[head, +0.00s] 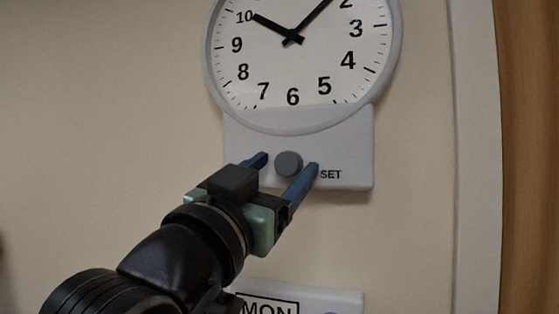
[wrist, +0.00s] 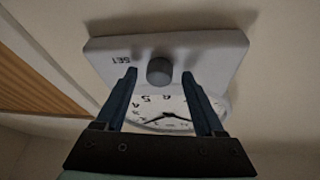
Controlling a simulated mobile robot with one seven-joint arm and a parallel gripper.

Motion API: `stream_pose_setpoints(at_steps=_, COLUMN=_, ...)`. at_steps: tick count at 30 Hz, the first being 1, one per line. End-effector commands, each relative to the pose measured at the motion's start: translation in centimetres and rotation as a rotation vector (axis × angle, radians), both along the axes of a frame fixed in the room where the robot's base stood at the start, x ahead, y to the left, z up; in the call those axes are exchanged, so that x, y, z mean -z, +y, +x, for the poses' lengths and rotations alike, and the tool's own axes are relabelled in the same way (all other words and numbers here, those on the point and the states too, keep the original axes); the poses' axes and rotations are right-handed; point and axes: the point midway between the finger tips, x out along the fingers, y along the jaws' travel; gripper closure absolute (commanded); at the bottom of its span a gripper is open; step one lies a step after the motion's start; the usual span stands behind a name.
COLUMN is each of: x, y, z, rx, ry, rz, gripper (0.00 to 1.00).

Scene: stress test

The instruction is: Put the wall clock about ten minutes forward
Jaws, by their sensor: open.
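The wall clock (head: 260,65) hangs on the wall, its top cut off in the head view. Its short hand points near the 10 and its long hand points up and right, between 12 and 2. Below the dial is a pale panel (head: 345,150) with a round grey knob (head: 288,164) and the word SET. My gripper (head: 287,165) is open, its blue fingers on either side of the knob. In the wrist view, which shows the clock upside down, the knob (wrist: 159,71) sits between the separated fingertips; I cannot tell whether either touches it.
Below the clock, a pale wall panel (head: 345,299) with a MON label is partly hidden by my arm and cut off by the frame. A white frame (head: 476,150) and brown wood (head: 530,150) stand at the right. The wall left of the clock is bare.

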Motion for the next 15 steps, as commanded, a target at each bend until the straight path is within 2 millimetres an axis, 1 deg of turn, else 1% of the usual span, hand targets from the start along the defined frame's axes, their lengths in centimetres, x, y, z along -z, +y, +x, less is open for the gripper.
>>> stream_pose_setpoints(at_steps=5, x=0.04, y=-0.02, z=-0.01, rx=0.0, ry=0.0, rz=0.0, gripper=0.29)
stream_pose_setpoints(at_steps=6, x=0.04, y=-0.02, z=-0.01, rx=0.0, ry=0.0, rz=0.0, gripper=0.36)
stream_pose_setpoints(at_steps=8, x=0.03, y=-0.02, z=-0.02, rx=0.0, ry=0.0, rz=0.0, gripper=0.47)
stream_pose_setpoints(at_steps=12, x=0.02, y=-0.01, z=-0.03, rx=0.0, ry=0.0, rz=0.0, gripper=0.72)
stream_pose_setpoints(at_steps=14, x=0.03, y=0.0, z=-0.04, rx=0.0, ry=0.0, rz=0.0, gripper=0.83)
stream_pose_setpoints(at_steps=15, x=0.03, y=0.0, z=-0.04, rx=0.0, ry=0.0, rz=0.0, gripper=0.91)
